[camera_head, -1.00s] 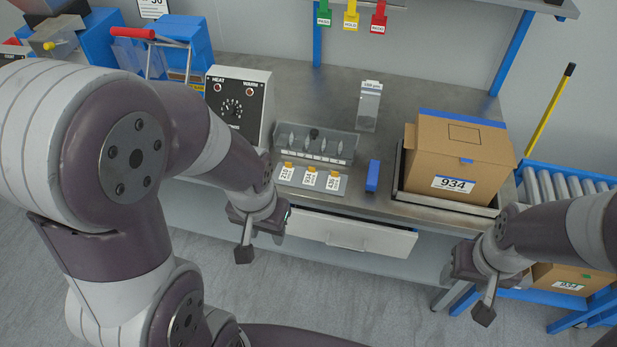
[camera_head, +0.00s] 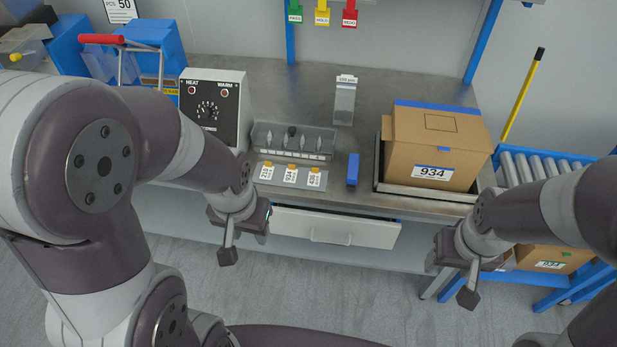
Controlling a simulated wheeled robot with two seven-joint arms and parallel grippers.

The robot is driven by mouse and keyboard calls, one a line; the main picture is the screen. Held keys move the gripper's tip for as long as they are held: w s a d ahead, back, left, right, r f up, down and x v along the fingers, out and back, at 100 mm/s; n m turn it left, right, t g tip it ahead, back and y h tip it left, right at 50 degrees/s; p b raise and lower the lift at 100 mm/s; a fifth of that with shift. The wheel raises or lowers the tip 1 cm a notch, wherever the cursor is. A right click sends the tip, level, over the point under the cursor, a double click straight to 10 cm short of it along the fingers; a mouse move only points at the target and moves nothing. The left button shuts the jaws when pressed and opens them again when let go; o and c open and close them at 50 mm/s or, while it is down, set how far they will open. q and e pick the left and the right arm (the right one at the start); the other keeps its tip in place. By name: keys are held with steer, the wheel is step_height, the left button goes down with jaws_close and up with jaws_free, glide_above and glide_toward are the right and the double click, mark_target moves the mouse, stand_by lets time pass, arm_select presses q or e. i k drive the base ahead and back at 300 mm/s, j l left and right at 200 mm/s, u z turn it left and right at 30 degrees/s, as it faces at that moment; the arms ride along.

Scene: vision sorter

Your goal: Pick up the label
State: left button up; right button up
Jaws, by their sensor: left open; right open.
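Three white labels with orange tops lie side by side on a small grey plate (camera_head: 318,190) at the front of the workbench. The left label (camera_head: 266,173) seems to read 218, the middle label (camera_head: 290,176) 934, and the right label (camera_head: 314,179) seems to read 436. My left gripper (camera_head: 228,256) is open, in front of the bench edge, left of and nearer than the labels. My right gripper (camera_head: 467,297) is open and low, in front of the bench's right part. Neither gripper touches a label.
A cardboard box (camera_head: 410,150) marked 934 stands in a metal tray (camera_head: 381,185). A heater box (camera_head: 213,90), a clear rack (camera_head: 318,143) and a blue block (camera_head: 352,170) are on the bench (camera_head: 285,80). A drawer (camera_head: 375,233) sticks out below. A roller conveyor (camera_head: 530,168) is at right.

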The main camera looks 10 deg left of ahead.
mark_target(291, 174)
steer(key=i+j, duration=0.15)
steer(key=i, duration=0.4)
steer(key=i+j+u, duration=0.15)
steer(key=i, duration=0.4)
